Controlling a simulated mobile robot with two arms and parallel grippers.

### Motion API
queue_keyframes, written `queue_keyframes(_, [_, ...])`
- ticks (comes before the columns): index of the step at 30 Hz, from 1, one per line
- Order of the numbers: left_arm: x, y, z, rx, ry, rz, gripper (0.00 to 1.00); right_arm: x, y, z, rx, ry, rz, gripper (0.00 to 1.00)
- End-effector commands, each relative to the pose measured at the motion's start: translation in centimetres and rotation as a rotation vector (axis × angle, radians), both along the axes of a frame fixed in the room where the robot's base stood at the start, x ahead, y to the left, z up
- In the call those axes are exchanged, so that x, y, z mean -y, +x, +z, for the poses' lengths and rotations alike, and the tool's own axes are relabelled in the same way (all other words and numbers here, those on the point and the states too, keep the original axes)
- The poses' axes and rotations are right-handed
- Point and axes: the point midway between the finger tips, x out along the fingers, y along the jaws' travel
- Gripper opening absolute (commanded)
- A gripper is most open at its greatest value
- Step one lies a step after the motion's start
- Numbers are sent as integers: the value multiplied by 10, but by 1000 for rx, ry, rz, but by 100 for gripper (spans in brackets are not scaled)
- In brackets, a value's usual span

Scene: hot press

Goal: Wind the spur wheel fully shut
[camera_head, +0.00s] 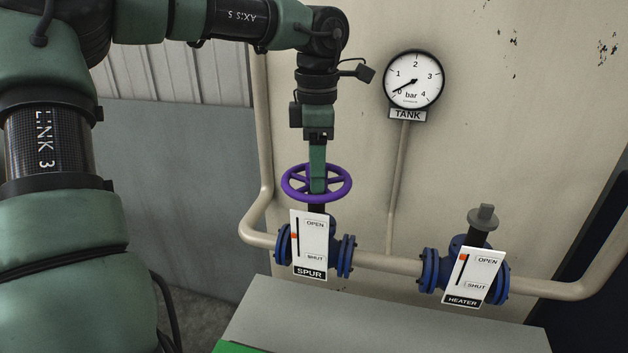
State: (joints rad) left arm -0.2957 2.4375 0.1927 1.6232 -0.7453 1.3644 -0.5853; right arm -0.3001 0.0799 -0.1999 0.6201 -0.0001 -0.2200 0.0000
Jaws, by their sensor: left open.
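The purple spur wheel (339,196) sits on top of the valve behind the white SPUR card (316,248). The orange marker (295,236) on that card stands about midway along its slot, between OPEN and SHUT. My left gripper (318,188) points down at the wheel from above, its green fingers over the hub and spokes. It is open, and its fingers hide part of the wheel's middle. I cannot tell whether they touch the spokes. My right gripper is not in view.
To the right, the heater valve has a bare grey stem (483,217) and a HEATER card (472,277), its marker near OPEN. The TANK gauge (414,79) on the wall reads near 0. A beige pipe (385,262) joins the valves. A grey surface (380,325) lies in front.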

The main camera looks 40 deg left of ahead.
Motion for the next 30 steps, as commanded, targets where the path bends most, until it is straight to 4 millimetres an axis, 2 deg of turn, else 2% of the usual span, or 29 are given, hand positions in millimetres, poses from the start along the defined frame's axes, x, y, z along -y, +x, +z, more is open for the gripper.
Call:
queue_keyframes(9, [0,0,-1,3,2,385,55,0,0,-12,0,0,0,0])
queue_keyframes(17, [0,0,0,2,0,517,55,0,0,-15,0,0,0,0])
queue_keyframes(24, [0,0,-1,3,2,809,55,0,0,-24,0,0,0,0])
queue_keyframes(30, [0,0,0,1,0,1038,55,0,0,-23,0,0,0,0])
